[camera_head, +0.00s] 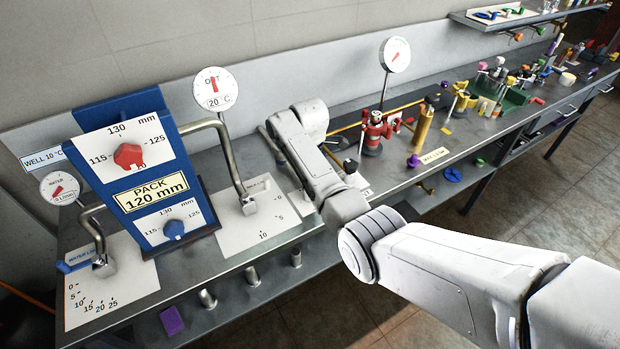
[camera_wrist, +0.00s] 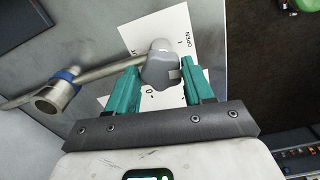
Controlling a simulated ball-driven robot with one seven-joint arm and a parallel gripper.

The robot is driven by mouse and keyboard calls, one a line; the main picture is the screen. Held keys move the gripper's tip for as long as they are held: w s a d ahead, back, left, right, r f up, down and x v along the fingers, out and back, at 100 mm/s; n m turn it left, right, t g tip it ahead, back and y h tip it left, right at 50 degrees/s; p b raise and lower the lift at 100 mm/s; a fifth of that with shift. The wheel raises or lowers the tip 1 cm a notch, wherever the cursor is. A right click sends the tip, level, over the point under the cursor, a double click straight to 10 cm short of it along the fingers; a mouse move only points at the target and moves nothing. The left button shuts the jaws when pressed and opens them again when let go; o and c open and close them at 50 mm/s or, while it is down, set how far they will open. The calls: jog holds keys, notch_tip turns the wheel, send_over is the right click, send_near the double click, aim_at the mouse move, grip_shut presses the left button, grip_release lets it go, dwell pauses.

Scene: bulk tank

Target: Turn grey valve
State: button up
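The grey valve is a lobed knob (camera_wrist: 160,70) with a small pale mark on its right side, seen in the wrist view. It sits over a white card (camera_wrist: 181,32) marked OPEN on the right, partly covered by my gripper. My gripper (camera_wrist: 161,74) has two teal fingers, one on each side of the knob. The fingers are apart with the knob between them; a narrow gap seems to show at the right finger, and contact at the left is unclear. In the head view my arm hides the knob and the gripper.
A pipe (camera_wrist: 104,71) runs left from the knob to a blue-banded fitting (camera_wrist: 56,93). In the head view a blue panel (camera_head: 184,112) and bent pipes stand left of my arm. A red fixture (camera_head: 375,132) and a yellow cylinder (camera_head: 423,126) stand right of it.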

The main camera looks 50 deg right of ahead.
jog(key=o, duration=0.3)
notch_tip(320, 180, up, 11)
jog(key=shift+f+b, duration=0.15)
jog(key=shift+b, duration=0.5)
dwell(0.4)
